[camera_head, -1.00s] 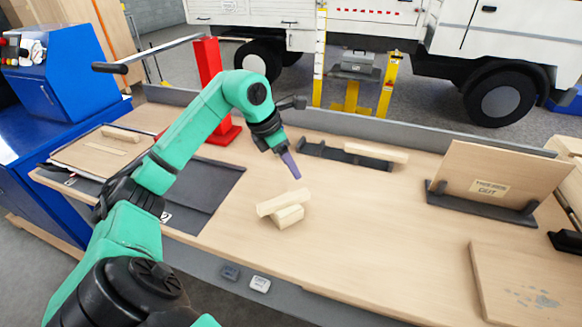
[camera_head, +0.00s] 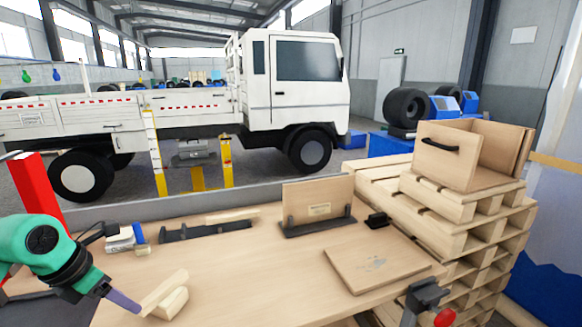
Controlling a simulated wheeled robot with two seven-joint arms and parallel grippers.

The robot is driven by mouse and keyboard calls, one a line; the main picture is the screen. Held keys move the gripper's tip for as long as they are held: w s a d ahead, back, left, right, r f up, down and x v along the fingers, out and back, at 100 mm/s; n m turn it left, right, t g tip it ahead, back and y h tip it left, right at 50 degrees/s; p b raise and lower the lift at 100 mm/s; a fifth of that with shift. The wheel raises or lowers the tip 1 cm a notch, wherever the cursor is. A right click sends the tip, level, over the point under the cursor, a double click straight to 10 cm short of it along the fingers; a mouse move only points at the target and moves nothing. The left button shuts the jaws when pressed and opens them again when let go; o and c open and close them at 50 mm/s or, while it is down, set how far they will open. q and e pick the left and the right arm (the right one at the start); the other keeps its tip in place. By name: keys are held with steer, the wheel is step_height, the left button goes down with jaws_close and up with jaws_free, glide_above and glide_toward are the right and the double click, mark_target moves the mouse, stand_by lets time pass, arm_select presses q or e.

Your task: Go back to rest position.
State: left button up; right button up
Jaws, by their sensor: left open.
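My left gripper (camera_head: 124,300) comes in at the lower left of the head view on a green and black arm. Its purple-grey fingers point down and right, and I see them edge-on. They are open, with nothing visible between them. Their tips appear beside the left end of two pale wooden blocks (camera_head: 172,303), one resting tilted across the other on the wooden bench top (camera_head: 250,285). From this angle I cannot tell whether the fingertips touch the blocks. My right gripper is not in view.
A black rack (camera_head: 205,231) with a wooden strip behind it and a black stand holding an upright board (camera_head: 318,203) line the back of the bench. A flat board (camera_head: 375,262) lies at the right. Stacked pallets (camera_head: 440,205) stand beyond. The bench middle is clear.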

arm_select(q)
steer(key=w+d+t+h, duration=0.2)
steer(key=w+d+h, duration=0.25)
steer(key=d, duration=0.65)
steer(key=d+r+n+t+h, duration=0.5)
steer(key=d+r+t+h, duration=0.2)
steer(key=d+r, duration=0.25)
steer(key=w+a+r+n+t+y, duration=0.2)
steer(key=a+n+t+y, duration=0.55)
steer(key=n, duration=0.65)
steer(key=s+a+f+n+g+y, duration=0.35)
steer(key=a+f+n+y, duration=0.55)
steer(key=f+n, duration=0.4)
steer(key=s+d+f+n+g+h, duration=0.2)
steer(key=s+d+f+n+g, duration=0.15)
steer(key=s+f+g, duration=0.5)
steer(key=s+d+f+n+g+h, duration=0.1)
steer(key=s+d+f+n+g, duration=0.3)
steer(key=s+f, duration=0.7)
step_height(320, 180, down, 24)
steer(key=s+a+f+g, duration=0.1)
steer(key=s+g, duration=0.1)
steer(key=s+a+f+g, duration=0.1)
steer(key=s+a+f, duration=0.2)
steer(key=s+f, duration=1)
steer(key=s, duration=0.3)
steer(key=shift+m, duration=0.35)
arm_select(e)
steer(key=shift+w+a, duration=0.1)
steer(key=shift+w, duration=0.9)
